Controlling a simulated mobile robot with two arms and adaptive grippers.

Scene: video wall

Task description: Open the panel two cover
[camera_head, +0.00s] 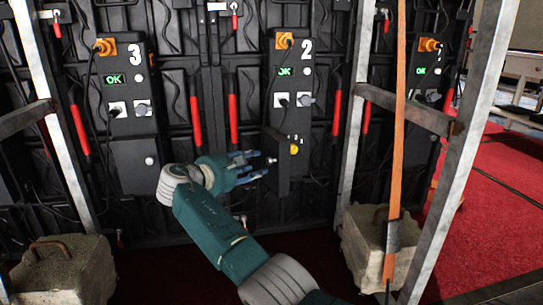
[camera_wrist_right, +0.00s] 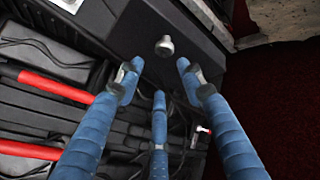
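The panel two box (camera_head: 285,68), marked with a white 2, stands in the middle of the head view. Its dark lower cover (camera_head: 281,178) stands swung out from the box, and a yellow button (camera_head: 294,149) shows beside it. The cover's round metal knob (camera_head: 271,160) faces my right gripper (camera_head: 262,166). In the right wrist view, the blue fingers of the right gripper (camera_wrist_right: 160,76) are spread and empty. The knob (camera_wrist_right: 165,46) shows just beyond the fingertips, with a visible gap. My left gripper is not in view.
The panel three box (camera_head: 128,75) is at the left, its lower cover flat. Red handles (camera_head: 196,121) line the wall. A metal frame post (camera_head: 352,125) with an orange strap (camera_head: 398,110) stands at right. Stone weights (camera_head: 62,275) sit on the floor.

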